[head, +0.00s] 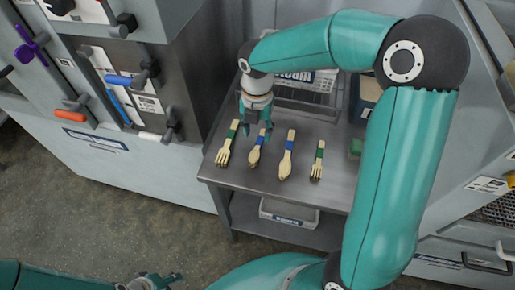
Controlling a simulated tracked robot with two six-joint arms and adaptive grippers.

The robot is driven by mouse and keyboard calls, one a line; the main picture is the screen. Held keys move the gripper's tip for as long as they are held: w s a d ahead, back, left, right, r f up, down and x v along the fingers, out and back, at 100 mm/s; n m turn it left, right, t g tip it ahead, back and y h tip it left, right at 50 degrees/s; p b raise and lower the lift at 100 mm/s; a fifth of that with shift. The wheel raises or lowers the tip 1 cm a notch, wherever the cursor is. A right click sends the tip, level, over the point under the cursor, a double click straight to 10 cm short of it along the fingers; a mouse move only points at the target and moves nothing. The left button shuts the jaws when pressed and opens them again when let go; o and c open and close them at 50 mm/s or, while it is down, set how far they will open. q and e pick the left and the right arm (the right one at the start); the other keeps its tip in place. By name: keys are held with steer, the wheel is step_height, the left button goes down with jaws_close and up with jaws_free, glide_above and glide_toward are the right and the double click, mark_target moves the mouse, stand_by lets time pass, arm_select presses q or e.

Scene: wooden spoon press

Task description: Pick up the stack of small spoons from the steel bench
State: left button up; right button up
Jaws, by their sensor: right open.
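The stack of small spoons (256,152), pale wood with a blue band, lies on the steel bench (233,183), second from the left in a row of cutlery stacks. A longer blue-banded spoon stack (286,160) lies to its right. My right gripper (254,132) is open and points down at the handle end of the small spoons. Its fingers partly hide that end, and I cannot tell whether they touch it. My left gripper (158,279) shows only partly at the bottom edge, far from the bench; its jaws are unclear.
Green-banded fork stacks lie at the left (224,151) and right (318,163) of the row. A grey machine (110,165) with coloured handles borders the bench on the left.

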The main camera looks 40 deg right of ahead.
mark_target(257, 146)
steer(key=shift+s+f, duration=0.15)
steer(key=shift+f, duration=3.1)
jaws_close()
